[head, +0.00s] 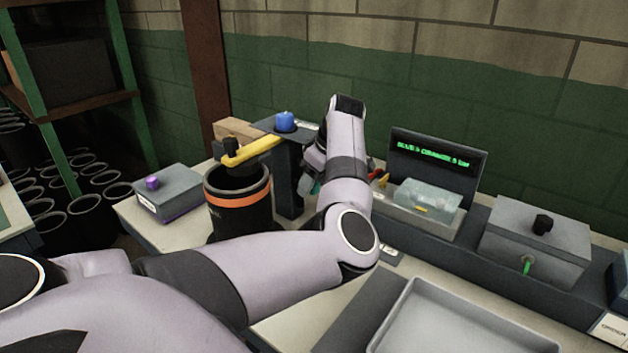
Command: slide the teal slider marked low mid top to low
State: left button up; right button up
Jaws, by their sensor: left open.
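A small teal part (315,188), which looks like the slider, shows beside my left gripper near the dark post. Most of it is hidden, and I cannot read its low, mid and top marks or tell its position. My left gripper (308,184) is open beside the teal part, partly covered by my own wrist and forearm. I cannot tell whether the fingers touch the teal part. My right gripper is out of view.
A black cylinder with an orange band (238,201) and a yellow lever (252,151) stand left of the post. A blue knob (285,122) tops it. A purple-button box (168,193) is left; a clear-lidded box (428,198), display (437,155), grey box (537,240) and tray (455,325) are right.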

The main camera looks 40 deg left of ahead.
aim_at(317, 190)
pick_arm(q)
jog(key=shift+c, duration=0.3)
grip_shut()
jog(key=shift+s+f+b, duration=0.1)
jog(key=shift+f+b, duration=0.2)
jog(key=shift+f, duration=1.95)
jog(key=shift+o, duration=0.3)
grip_release()
jog(key=shift+d, duration=0.1)
jog(key=shift+f, duration=0.15)
jog(key=shift+v, duration=3.65)
